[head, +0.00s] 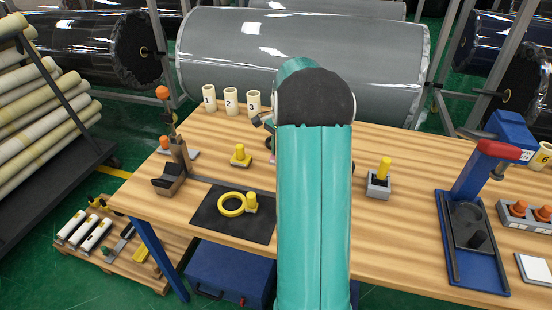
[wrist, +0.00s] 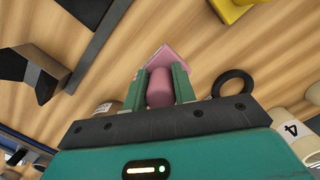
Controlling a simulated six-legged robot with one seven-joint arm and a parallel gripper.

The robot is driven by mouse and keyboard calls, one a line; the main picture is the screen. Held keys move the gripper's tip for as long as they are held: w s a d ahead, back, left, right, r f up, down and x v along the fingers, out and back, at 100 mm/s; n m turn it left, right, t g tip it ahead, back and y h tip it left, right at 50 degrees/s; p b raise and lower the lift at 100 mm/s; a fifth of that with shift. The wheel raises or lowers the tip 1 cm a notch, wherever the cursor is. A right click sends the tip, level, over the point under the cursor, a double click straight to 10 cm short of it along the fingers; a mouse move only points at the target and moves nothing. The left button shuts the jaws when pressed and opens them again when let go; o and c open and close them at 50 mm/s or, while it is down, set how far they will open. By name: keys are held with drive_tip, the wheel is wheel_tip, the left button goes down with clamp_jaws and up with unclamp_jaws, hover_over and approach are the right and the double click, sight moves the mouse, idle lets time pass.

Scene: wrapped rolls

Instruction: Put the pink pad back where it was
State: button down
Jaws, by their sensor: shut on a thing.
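The pink pad (wrist: 172,56) has a flat pink plate and a rounded pink knob (wrist: 160,88). My gripper (wrist: 161,82) is shut on the knob, with one green finger on each side of it. In the wrist view the plate shows beyond the fingertips, against the wooden table. I cannot tell whether the plate touches the table. In the head view my teal arm hides most of the gripper, and only a small bit of pink (head: 271,158) shows at its left edge.
A yellow knobbed pad (head: 240,157) and a black mat (head: 208,222) with a yellow ring (head: 231,204) lie left of my arm. Numbered cups (head: 231,101) line the back edge. A grey block (head: 378,187) and a blue press (head: 477,215) stand right. Wood between these two is clear.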

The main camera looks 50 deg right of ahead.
drive_tip(key=shift+w+f, duration=0.65)
drive_tip(key=shift+f, duration=0.75)
drive_tip(key=shift+w+f, duration=0.1)
drive_tip(key=shift+f, duration=0.8)
drive_tip(key=shift+f, duration=0.1)
drive_tip(key=c, duration=1.1)
unclamp_jaws()
drive_tip(key=shift+c, duration=0.2)
